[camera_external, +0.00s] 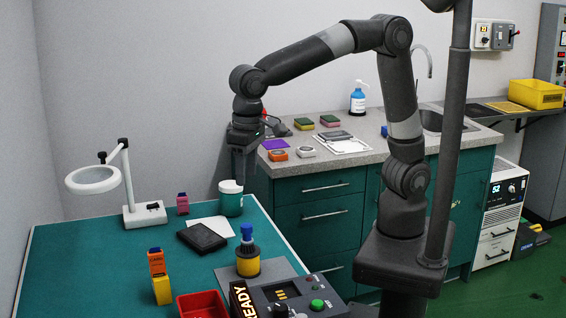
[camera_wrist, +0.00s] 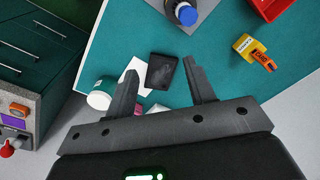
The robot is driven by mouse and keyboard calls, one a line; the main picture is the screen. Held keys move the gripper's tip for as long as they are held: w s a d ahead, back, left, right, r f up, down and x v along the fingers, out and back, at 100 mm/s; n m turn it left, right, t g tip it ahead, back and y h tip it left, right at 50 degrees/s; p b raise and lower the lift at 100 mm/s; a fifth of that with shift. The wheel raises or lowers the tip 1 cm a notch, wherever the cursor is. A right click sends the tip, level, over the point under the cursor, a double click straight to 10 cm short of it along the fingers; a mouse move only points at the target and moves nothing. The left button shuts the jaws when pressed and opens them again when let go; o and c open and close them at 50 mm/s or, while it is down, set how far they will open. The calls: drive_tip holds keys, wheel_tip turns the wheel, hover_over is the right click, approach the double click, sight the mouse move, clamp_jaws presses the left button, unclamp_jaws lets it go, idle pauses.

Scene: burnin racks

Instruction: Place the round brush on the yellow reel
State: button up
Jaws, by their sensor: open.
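The yellow reel (camera_external: 248,267) stands upright on a grey mat near the front of the teal table in the external view. A blue-topped piece, which looks like the round brush (camera_external: 247,235), stands upright on top of it. The blue top of the brush also shows at the upper edge of the wrist view (camera_wrist: 186,14); the reel is mostly hidden under it there. My gripper (camera_external: 240,172) is open and empty, pointing down above the back of the table, behind and apart from the reel. Its two spread fingers show in the wrist view (camera_wrist: 160,72).
A teal cup with a white lid (camera_external: 231,200) stands close below my gripper. A black flat box (camera_external: 201,238) and white paper lie beside it. A magnifier lamp (camera_external: 130,190), orange-yellow blocks (camera_external: 160,280), a red bin (camera_external: 202,304) and a control box (camera_external: 290,300) also occupy the table.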

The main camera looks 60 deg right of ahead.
drive_tip(key=w+d+r+t, duration=0.1)
drive_tip(key=d+r, duration=0.1)
drive_tip(key=d, duration=0.9)
drive_tip(key=w+d+r+t, duration=0.1)
drive_tip(key=d+r, duration=0.1)
drive_tip(key=d, duration=1)
drive_tip(key=s+d+f+t, duration=0.1)
drive_tip(key=s+d, duration=0.3)
drive_tip(key=d, duration=0.4)
drive_tip(key=s+d+f+m+t, duration=0.1)
drive_tip(key=s+d+f+t, duration=0.1)
drive_tip(key=s+d, duration=0.3)
drive_tip(key=d, duration=0.3)
drive_tip(key=shift+d+f, duration=0.2)
